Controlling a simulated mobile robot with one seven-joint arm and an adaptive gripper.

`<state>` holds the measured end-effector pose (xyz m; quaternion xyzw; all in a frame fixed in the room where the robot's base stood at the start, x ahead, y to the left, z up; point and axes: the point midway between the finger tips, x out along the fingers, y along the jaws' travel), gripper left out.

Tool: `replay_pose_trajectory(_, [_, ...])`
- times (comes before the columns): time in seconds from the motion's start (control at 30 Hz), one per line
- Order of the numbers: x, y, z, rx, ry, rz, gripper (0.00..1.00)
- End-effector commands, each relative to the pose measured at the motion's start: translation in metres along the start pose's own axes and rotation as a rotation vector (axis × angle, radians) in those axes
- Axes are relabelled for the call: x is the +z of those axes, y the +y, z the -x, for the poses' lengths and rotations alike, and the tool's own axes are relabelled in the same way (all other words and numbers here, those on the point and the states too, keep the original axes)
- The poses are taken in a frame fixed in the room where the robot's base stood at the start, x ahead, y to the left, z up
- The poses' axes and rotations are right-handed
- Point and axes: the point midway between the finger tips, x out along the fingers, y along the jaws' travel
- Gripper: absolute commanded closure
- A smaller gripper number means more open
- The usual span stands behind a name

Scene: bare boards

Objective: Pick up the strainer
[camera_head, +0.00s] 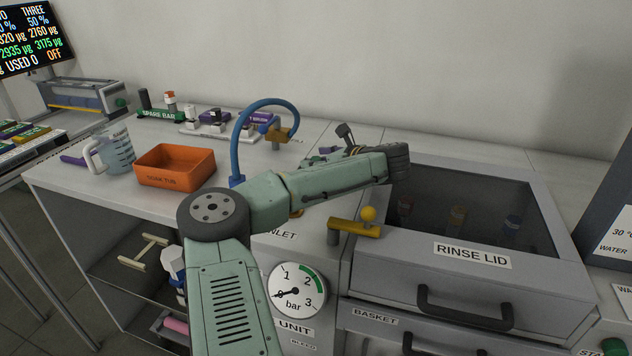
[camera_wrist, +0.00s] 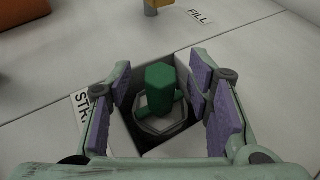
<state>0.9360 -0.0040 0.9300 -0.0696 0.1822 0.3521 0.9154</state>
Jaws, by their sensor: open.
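The strainer (camera_wrist: 160,88) shows in the wrist view as a green upright handle with a short crosspiece, above a grey angular ring. It sits in a square dark opening in the pale worktop, beside a label partly reading "STR". My gripper (camera_wrist: 162,96) is open, with its purple pads on the left and right of the green handle. A gap shows on each side of the handle. In the head view my arm hides the strainer and most of the gripper.
An orange tub (camera_head: 175,166) and a measuring jug (camera_head: 115,150) stand on the worktop at left. A blue curved pipe (camera_head: 238,135) rises behind my arm. A yellow lever (camera_head: 355,228) and the rinse lid (camera_head: 470,256) are at right.

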Motion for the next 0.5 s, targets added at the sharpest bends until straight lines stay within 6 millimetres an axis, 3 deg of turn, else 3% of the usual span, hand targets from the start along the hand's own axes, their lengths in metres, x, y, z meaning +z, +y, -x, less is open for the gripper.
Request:
replay_pose_trajectory(0.27, [-0.0005, -0.0001, -0.0052, -0.001, 0.0, 0.001, 0.53])
replay_pose_trajectory(0.5, [-0.0005, -0.0001, -0.0049, -0.001, 0.0, 0.001, 0.68])
